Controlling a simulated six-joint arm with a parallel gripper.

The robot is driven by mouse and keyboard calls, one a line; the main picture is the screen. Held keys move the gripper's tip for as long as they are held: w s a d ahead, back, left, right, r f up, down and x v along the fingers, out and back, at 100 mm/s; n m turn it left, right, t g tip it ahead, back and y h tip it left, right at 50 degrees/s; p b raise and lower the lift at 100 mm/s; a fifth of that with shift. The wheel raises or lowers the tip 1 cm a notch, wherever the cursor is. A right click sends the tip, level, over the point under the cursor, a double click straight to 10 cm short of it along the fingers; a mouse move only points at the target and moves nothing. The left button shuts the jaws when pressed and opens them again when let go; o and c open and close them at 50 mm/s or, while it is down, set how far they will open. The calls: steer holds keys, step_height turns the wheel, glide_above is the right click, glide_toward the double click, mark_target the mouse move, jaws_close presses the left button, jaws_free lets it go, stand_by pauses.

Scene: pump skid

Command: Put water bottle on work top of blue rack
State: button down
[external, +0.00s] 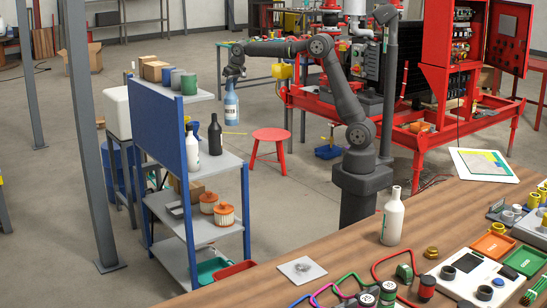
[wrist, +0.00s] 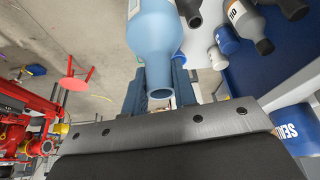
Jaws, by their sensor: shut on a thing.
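My gripper (external: 235,74) is shut on the water bottle (external: 231,106), a blue bottle with a label, and holds it upright by the neck in the air. In the wrist view the light blue bottle (wrist: 158,38) has its neck between the two fingers (wrist: 160,90). The blue rack (external: 158,130) stands at left in the external view. Its work top (external: 226,165) is the grey middle shelf. The bottle appears just right of the rack and higher than the work top; its exact depth is unclear.
A white bottle (external: 192,152) and a dark bottle (external: 215,138) stand on the work top. Filters (external: 224,215) sit on a lower shelf. The work top's front right part looks clear. A red stool (external: 270,137) stands beyond.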

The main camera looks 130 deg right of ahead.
steer(key=s+d+f+n+t, duration=0.1)
steer(key=s+d+f, duration=0.1)
steer(key=d, duration=0.4)
steer(key=s+d+f+n, duration=0.2)
steer(key=d, duration=0.5)
steer(key=w+f, duration=1.1)
steer(key=shift+w+d, duration=0.2)
steer(key=shift+w, duration=0.1)
steer(key=shift+f, duration=0.2)
steer(key=c, duration=1.2)
jaws_free()
steer(key=shift+f, duration=0.1)
steer(key=shift+o, duration=0.2)
steer(key=v, duration=1.2)
